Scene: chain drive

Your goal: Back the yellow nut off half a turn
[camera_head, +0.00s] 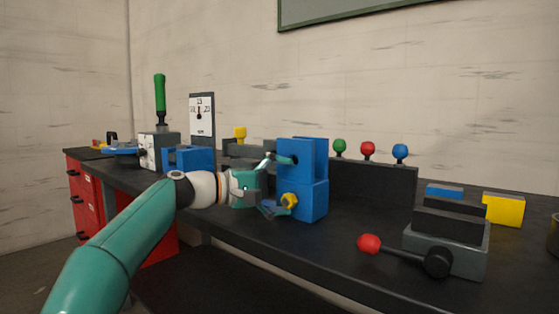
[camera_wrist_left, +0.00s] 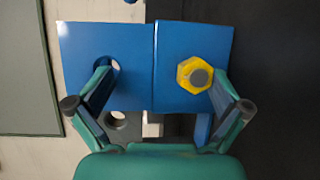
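The yellow nut (camera_head: 289,201) is on the lower front of the blue block (camera_head: 314,200). In the left wrist view, the hexagonal yellow nut (camera_wrist_left: 184,75) has a round grey end at its centre. My left gripper (camera_head: 277,182) is open in front of the blue block. In the left wrist view, the left gripper's (camera_wrist_left: 162,85) fingers are spread wide. The nut lies between them, close to the right finger; I cannot tell whether they touch. The left finger partly covers a round hole in the other blue half. My right gripper is not in view.
A dark vise-like block (camera_head: 445,248) with a red-knobbed lever (camera_head: 369,244) stands at the front right. Behind are green, red and blue knobs (camera_head: 368,149) on a dark panel. A yellow block (camera_head: 503,208) lies at right. The bench between blue block and lever is clear.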

